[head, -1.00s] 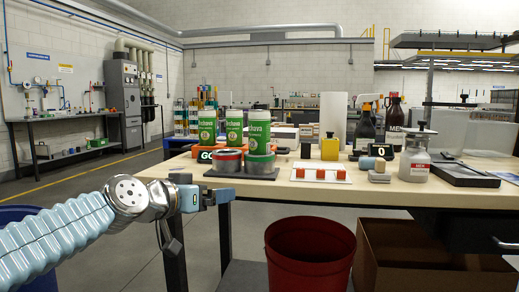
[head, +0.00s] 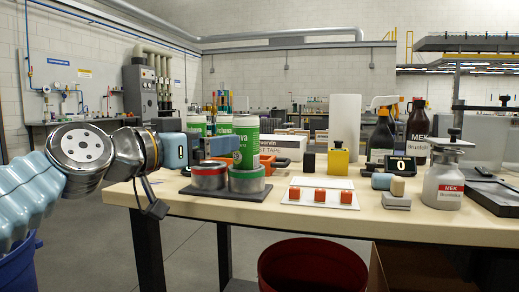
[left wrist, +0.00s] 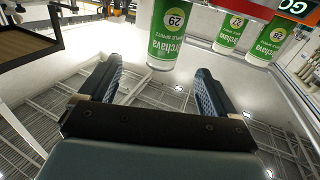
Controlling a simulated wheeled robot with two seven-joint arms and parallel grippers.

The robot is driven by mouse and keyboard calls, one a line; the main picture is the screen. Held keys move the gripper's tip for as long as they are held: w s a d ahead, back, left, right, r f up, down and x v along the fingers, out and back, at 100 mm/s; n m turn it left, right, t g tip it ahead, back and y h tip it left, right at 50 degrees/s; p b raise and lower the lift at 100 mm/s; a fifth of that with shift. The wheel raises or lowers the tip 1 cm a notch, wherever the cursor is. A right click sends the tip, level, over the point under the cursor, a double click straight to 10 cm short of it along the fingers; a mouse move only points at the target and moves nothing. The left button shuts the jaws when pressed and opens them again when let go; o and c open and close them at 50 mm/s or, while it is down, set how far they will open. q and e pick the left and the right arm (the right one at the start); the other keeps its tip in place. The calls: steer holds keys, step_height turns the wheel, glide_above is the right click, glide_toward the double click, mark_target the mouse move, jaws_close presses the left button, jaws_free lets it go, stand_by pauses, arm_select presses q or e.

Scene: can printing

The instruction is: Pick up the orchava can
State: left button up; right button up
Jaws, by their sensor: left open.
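Several green-and-white orchava cans stand upright at the left of the workbench. The nearest can (head: 246,133) shows just above a green-rimmed tin (head: 247,180); I cannot tell whether it rests on it. Two more cans, one on the left (head: 196,125) and one in the middle (head: 224,124), are partly hidden behind my left arm. My left gripper (head: 232,146) is at can height and points right at the cans. In the left wrist view its jaws (left wrist: 158,70) are open and empty, with one can (left wrist: 167,35), numbered 29 and appearing inverted, just beyond them. My right gripper is out of view.
A red-rimmed tin (head: 208,177) sits beside the green-rimmed one on a dark tray (head: 210,194). A red bin (head: 312,268) is below the bench edge.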

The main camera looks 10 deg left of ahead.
mark_target(251, 132)
arm_select(q)
steer(key=p+x, duration=0.2)
steer(key=x, duration=0.6)
steer(key=shift+w+r, duration=0.1)
steer(key=shift+w, duration=0.15)
steer(key=p+x, duration=0.1)
steer(key=x, duration=0.2)
steer(key=p+x, duration=0.1)
steer(key=shift+w+a+r+p, duration=0.15)
steer(key=shift+w+a+p, duration=0.1)
steer(key=shift+w+p, duration=0.05)
steer(key=shift+w+d, duration=0.25)
steer(key=shift+w, duration=0.2)
steer(key=c, duration=1.1)
